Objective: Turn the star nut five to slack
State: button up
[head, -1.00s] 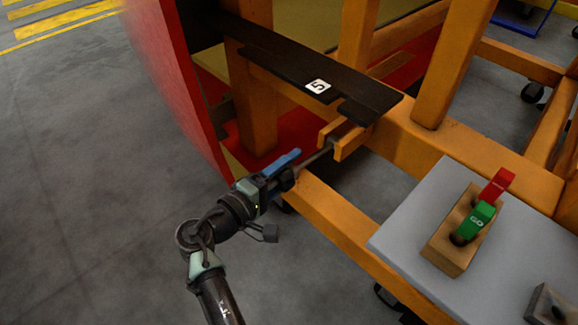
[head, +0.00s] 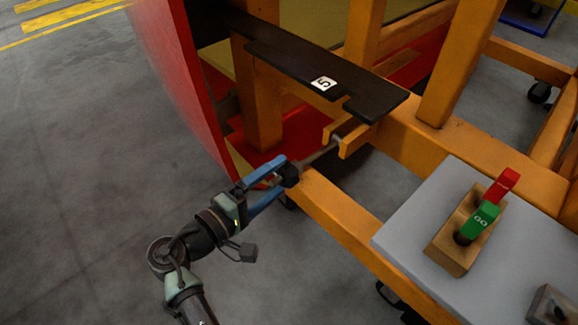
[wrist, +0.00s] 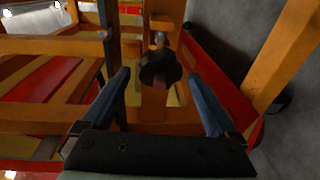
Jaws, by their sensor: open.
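The star nut (head: 291,175) is a dark lobed knob on the end of a metal rod (head: 322,153). The rod runs to an orange bracket under a black plate (head: 310,72) bearing a white label "5" (head: 323,83). My gripper (head: 280,174) is open, its two blue fingers spread at the nut. In the wrist view, the star nut (wrist: 160,68) sits centrally between the fingertips of my gripper (wrist: 159,75), with a visible gap on each side. I cannot tell how deep the nut is between the fingers.
An orange frame beam (head: 350,222) runs just right of and below the nut. A red panel (head: 178,90) stands to the left. A grey table (head: 400,235) at right carries a wooden block (head: 449,247) with red and green levers. Open floor lies at left.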

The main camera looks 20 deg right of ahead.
jog(key=v, duration=0.7)
jog(key=shift+a, duration=0.1)
